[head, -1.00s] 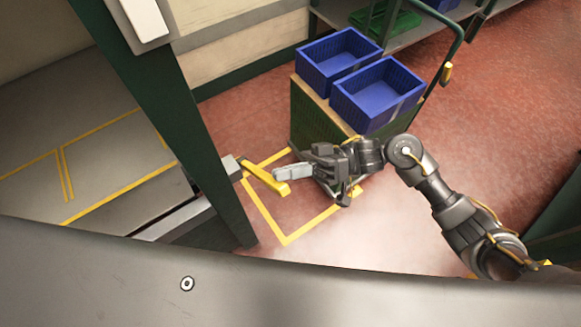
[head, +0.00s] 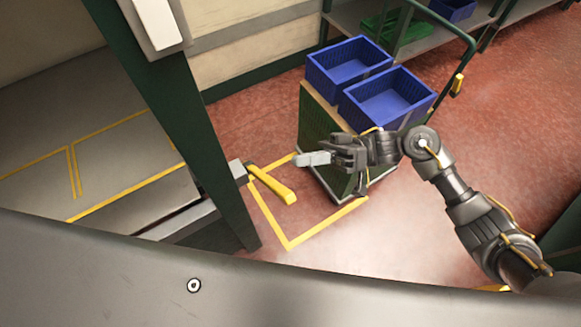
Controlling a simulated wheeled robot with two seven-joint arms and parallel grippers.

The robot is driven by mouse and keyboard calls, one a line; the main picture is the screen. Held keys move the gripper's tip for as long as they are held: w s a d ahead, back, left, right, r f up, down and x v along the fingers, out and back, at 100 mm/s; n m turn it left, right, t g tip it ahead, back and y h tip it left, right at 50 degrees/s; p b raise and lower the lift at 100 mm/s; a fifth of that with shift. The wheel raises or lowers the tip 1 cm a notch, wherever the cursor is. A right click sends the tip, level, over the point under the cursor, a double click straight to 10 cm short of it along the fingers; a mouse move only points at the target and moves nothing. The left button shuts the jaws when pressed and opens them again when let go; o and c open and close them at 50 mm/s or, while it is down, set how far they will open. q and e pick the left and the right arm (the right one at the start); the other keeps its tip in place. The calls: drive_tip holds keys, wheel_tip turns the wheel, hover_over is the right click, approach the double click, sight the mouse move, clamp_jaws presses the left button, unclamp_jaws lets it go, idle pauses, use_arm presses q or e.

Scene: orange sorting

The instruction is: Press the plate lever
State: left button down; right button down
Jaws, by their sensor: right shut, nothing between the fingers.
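The yellow plate lever (head: 272,185) sticks out to the right from a grey mount on the dark green post. It slopes down toward its free end. My right gripper (head: 300,159) is shut and empty. In the picture it is up and to the right of the lever's free end, with a visible gap between them. Its fingers point left. My left gripper is not in view.
Two blue crates (head: 343,84) stand on a green-sided cart behind my right gripper. A dark green post (head: 190,130) stands left of the lever. A yellow floor outline (head: 290,243) lies below the lever. A grey platform with yellow lines (head: 60,130) is at left.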

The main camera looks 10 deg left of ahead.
drive_tip(key=b+v, duration=0.1)
drive_tip(key=v, duration=0.4)
drive_tip(key=shift+d+r, duration=0.1)
drive_tip(key=shift+d, duration=0.3)
